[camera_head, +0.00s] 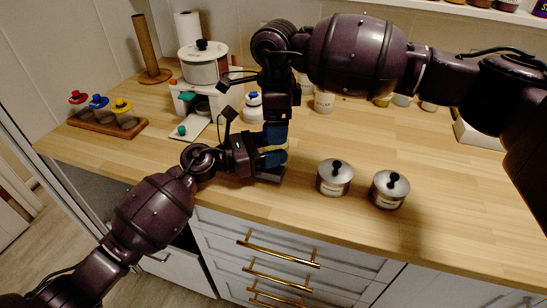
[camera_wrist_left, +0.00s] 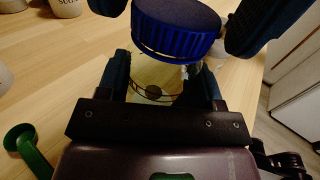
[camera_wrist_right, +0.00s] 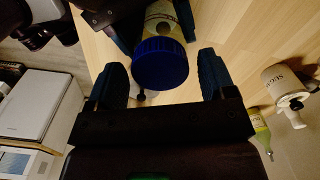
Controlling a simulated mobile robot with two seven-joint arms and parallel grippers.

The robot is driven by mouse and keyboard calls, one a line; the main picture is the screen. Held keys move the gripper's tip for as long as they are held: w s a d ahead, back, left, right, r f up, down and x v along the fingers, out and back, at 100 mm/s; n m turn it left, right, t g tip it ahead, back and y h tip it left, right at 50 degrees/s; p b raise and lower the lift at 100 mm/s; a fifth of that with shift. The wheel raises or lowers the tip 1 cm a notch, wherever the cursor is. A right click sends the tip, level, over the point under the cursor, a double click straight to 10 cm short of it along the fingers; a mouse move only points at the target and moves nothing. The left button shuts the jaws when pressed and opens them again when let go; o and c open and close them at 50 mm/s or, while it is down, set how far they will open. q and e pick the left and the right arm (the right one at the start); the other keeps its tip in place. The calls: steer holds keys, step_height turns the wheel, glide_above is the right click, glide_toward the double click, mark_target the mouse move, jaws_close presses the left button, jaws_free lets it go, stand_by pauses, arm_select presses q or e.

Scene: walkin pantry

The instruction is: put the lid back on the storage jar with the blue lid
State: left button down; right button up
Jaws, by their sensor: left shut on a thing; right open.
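The storage jar shows as a clear, yellowish body (camera_wrist_left: 155,75) between the fingers of my left gripper (camera_wrist_left: 162,85), which is shut on it. The round blue lid (camera_wrist_left: 178,28) is at the jar's mouth, and its ribbed side shows. I cannot tell whether it is fully seated. In the right wrist view the blue lid (camera_wrist_right: 160,66) lies between the fingers of my right gripper (camera_wrist_right: 158,82), which is open, and the yellow jar part is behind it. In the head view my left gripper (camera_head: 262,160) and right gripper (camera_head: 275,140) meet near the counter's front edge and mostly hide the jar.
Two metal pots (camera_head: 334,178) (camera_head: 390,188) with black knobs stand to the right. A wooden rack (camera_head: 108,124) with red, blue and yellow-topped jars is at left. A white stand with a lidded pot (camera_head: 203,63) is behind. The front-right counter is mostly clear.

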steer(key=c, duration=0.9)
steer(key=o, duration=1.1)
steer(key=shift+r, duration=0.1)
step_height(320, 180, up, 12)
steer(key=shift+f, duration=0.1)
